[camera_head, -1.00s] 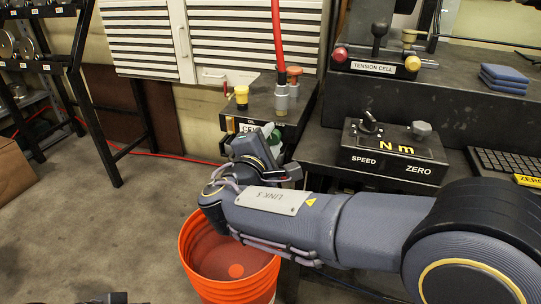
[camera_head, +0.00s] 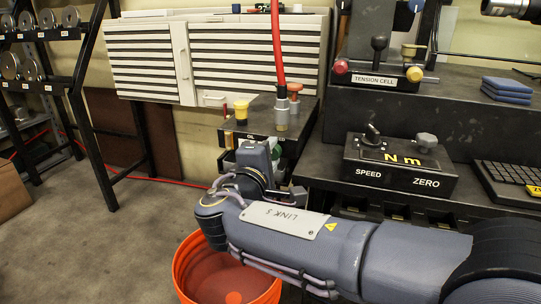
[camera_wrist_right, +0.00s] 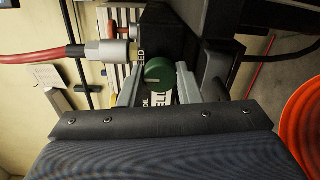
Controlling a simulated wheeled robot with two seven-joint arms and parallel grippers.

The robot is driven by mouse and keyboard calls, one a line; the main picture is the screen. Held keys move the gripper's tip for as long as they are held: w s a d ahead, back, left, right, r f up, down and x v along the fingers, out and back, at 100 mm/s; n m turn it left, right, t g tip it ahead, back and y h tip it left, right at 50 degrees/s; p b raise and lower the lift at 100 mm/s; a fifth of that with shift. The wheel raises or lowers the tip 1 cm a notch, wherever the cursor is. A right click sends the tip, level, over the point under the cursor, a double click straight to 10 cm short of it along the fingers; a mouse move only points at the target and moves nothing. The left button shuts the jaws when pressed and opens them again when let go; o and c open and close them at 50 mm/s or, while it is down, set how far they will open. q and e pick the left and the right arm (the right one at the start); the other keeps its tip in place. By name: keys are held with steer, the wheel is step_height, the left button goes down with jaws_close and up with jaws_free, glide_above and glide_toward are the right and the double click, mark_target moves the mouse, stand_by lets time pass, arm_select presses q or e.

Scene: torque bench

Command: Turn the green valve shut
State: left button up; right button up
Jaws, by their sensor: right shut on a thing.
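The green valve (camera_wrist_right: 158,72) is a round green knob in the right wrist view, on the front of a dark box with white lettering. My right gripper (camera_wrist_right: 159,88) is shut on it, with one grey finger on each side of the knob. In the head view the right gripper (camera_head: 277,165) is at the front of the dark box (camera_head: 258,120), and my own wrist hides most of the valve. My left gripper is not in view.
A red hose (camera_head: 278,45) rises from a fitting on the box, beside a yellow knob (camera_head: 241,108). An orange bucket (camera_head: 190,270) stands below my right arm. The "Nm" control box (camera_head: 400,165) and a keyboard (camera_head: 508,182) are on the bench at right.

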steer(key=o, duration=1)
steer(key=shift+c, duration=0.2)
steer(key=shift+s, duration=0.1)
steer(key=p+v, duration=0.2)
steer(key=v, duration=0.5)
steer(key=shift+s+a, duration=0.2)
steer(key=shift+s, duration=0.1)
